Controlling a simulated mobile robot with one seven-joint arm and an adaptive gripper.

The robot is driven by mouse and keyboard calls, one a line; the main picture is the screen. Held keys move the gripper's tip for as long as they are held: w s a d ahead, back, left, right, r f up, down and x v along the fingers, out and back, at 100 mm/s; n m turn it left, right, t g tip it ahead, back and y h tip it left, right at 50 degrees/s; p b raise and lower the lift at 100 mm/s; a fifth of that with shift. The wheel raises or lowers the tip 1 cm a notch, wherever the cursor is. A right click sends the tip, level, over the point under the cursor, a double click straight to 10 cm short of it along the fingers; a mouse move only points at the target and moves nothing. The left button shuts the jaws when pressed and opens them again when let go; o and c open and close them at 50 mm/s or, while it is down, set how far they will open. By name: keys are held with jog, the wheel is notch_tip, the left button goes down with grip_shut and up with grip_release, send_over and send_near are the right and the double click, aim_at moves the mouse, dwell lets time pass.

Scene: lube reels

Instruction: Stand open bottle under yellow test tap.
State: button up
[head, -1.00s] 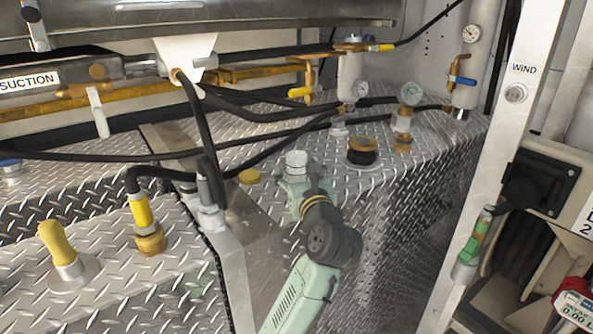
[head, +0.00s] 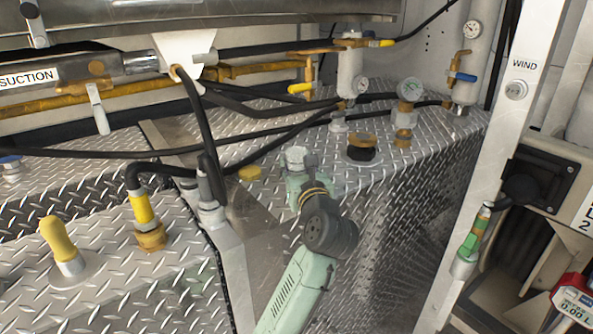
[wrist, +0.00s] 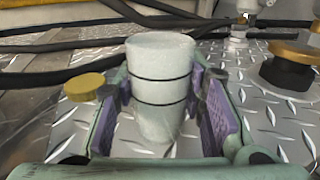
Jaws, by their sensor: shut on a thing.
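A whitish bottle (wrist: 160,90) with two dark rings stands roughly upright between the purple pads of my gripper (wrist: 165,115). My gripper is shut on it. In the head view the bottle (head: 295,157) shows as a pale top above my gripper (head: 298,180), over the tread-plate deck. I cannot tell whether its base touches the deck. The yellow test tap (head: 301,88), on a brass fitting, is behind the bottle and slightly right, apart from it. A yellow disc (head: 250,173), perhaps a cap, lies on the deck left of my gripper; the wrist view shows it too (wrist: 84,87).
Black hoses (head: 270,112) cross the deck behind the bottle. A brass-and-black fitting (head: 361,148) and a gauge (head: 411,89) stand to the right. A metal post (head: 228,250) with a hose rises at left. Some bare deck lies between bottle and hoses.

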jog(key=shift+c, duration=0.8)
